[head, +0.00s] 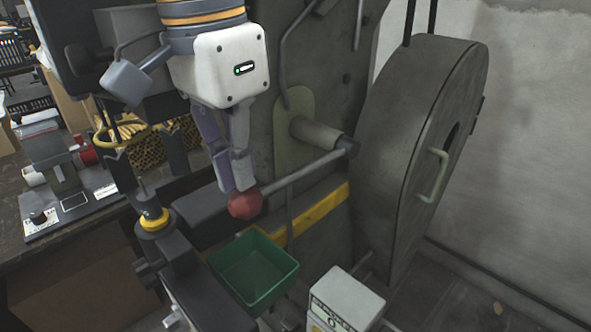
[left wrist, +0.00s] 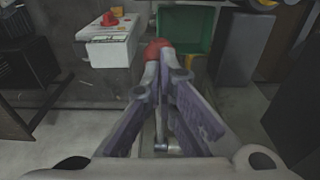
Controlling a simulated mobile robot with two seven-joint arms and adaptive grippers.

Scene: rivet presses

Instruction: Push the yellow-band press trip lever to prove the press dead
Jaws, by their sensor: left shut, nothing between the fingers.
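The yellow-band press (head: 290,98) is a grey machine with a yellow stripe (head: 318,214) on its lower front. Its trip lever (head: 300,176) is a grey rod ending in a red ball knob (head: 245,204). My left gripper (head: 238,187) is shut and empty, pointing down, with its fingertips at the knob's upper left; it looks to be touching or very close. In the left wrist view, the shut fingertips (left wrist: 162,58) overlap the red knob (left wrist: 157,48), which is partly hidden behind them. My right gripper is out of view.
A green bin (head: 255,270) stands below the knob. A white box (head: 345,300) stands right of the bin; in the left wrist view it carries a red button (left wrist: 110,19). A large guarded wheel (head: 415,160) is at right. A bench (head: 20,262) with tools is at left.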

